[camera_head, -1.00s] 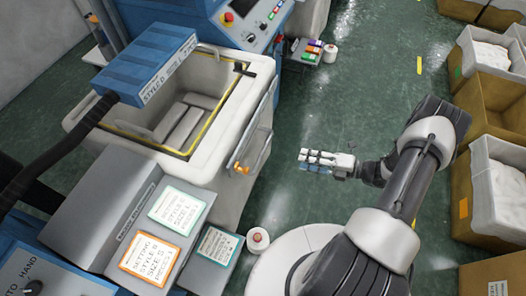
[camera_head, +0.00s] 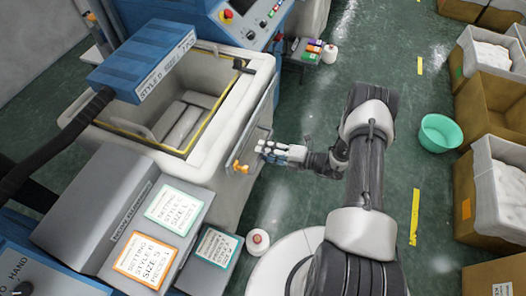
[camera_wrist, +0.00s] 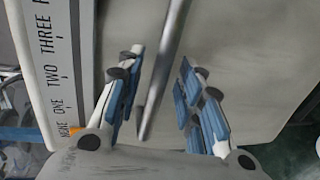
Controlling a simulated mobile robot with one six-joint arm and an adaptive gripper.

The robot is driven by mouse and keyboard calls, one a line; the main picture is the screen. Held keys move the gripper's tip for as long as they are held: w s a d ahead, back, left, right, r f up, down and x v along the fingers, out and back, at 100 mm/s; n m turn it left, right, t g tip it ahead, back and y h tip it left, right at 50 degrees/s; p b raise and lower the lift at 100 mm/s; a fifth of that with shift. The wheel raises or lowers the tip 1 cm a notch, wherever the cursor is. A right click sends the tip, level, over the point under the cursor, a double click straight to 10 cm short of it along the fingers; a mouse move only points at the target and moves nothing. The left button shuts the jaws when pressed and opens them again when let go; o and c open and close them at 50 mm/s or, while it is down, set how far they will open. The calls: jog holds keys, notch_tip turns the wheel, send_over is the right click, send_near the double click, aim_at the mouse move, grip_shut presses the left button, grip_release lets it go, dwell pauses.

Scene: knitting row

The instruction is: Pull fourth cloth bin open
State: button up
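My gripper (camera_head: 265,151) is at the right side of the pale machine body (camera_head: 232,140), beside an orange knob (camera_head: 240,167). In the wrist view my gripper (camera_wrist: 160,62) is open, with its blue-padded fingers on either side of a slim metal bar handle (camera_wrist: 173,40). The bar stands in front of a plain pale panel (camera_wrist: 245,60), and neither finger is clearly pressed on it. A label strip (camera_wrist: 57,75) reading "ONE TWO THREE" runs along the panel's left edge. I cannot tell from these views which front is the fourth cloth bin.
Brown bins (camera_head: 464,205) with white cloth line the right side. A teal tub (camera_head: 440,132) stands on the floor before them. A small spool (camera_head: 258,241) is near my base. Signs (camera_head: 145,257) cover the grey console at lower left.

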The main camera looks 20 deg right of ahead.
jog(key=shift+w+a+f, duration=0.1)
jog(key=shift+w+a, duration=0.25)
jog(key=shift+a, duration=0.15)
jog(key=shift+c, duration=0.5)
grip_shut()
